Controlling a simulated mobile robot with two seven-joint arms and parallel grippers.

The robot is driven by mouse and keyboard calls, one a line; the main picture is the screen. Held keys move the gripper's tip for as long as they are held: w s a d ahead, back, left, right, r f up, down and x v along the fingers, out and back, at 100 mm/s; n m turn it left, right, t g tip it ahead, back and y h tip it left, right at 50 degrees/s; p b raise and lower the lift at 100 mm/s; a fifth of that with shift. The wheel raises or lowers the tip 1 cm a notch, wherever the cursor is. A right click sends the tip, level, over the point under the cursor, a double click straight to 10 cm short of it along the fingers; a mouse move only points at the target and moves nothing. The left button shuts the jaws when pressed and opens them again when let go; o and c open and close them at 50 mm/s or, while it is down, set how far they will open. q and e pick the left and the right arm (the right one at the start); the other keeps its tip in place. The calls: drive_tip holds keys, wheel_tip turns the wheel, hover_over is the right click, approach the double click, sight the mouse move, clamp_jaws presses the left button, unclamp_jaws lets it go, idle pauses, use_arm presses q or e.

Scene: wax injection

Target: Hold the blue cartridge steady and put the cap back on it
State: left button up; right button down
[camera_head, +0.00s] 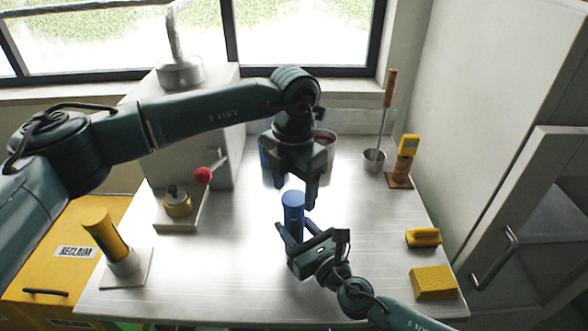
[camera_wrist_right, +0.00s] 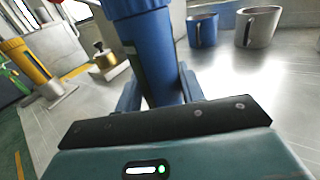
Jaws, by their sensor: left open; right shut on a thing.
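The blue cartridge (camera_head: 293,214) stands upright near the middle of the metal table. It also fills the upper middle of the right wrist view (camera_wrist_right: 158,62), where a wider blue band (camera_wrist_right: 138,8) tops it. I cannot tell whether this band is the cap; no separate cap is clear. My right gripper (camera_head: 294,232) is shut on the cartridge's lower body, with a finger on each side. My left gripper (camera_head: 296,188) points down with open fingers just above and behind the cartridge top. Nothing shows between its fingers.
A blue mug (camera_wrist_right: 203,30) and a pale mug (camera_wrist_right: 258,27) stand behind. A lever with a red knob (camera_head: 202,174) and a yellow cylinder (camera_head: 101,229) are left. A yellow brush (camera_head: 423,238) and yellow block (camera_head: 433,283) lie right. Table between is clear.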

use_arm(q)
drive_tip(key=shift+f, duration=0.65)
drive_tip(key=shift+c, duration=0.4)
drive_tip(key=c, duration=1)
drive_tip(key=o, duration=1.2)
drive_tip(key=shift+r, duration=0.1)
wheel_tip(320, 180, up, 12)
drive_tip(key=shift+f, duration=0.1)
